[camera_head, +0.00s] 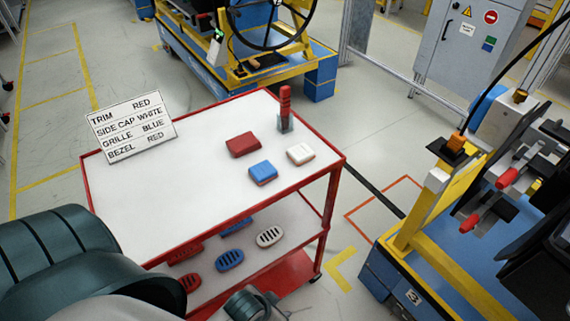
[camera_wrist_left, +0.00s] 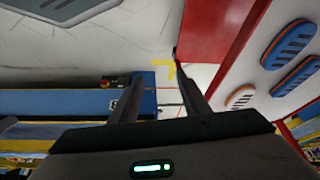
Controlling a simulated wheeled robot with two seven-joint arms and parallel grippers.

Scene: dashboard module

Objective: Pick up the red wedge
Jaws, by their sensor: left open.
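The red wedge (camera_head: 243,145) lies on the white top of the red-framed cart in the head view, left of the white block and behind the blue one. My left arm fills the lower left of the head view, and its hand is low at the bottom edge, in front of the cart and well apart from the wedge. In the left wrist view my left gripper (camera_wrist_left: 158,82) is open, with nothing between its fingers. The wedge does not show in that view. My right gripper is not in view.
A blue block (camera_head: 262,173), a white block (camera_head: 300,154) and a red upright piece (camera_head: 285,100) in a clear holder stand near the wedge. A sign (camera_head: 131,128) stands at the cart's back left. Oval grilles (camera_head: 229,260) lie on the lower shelf. The cart top (camera_head: 160,205) is clear at left.

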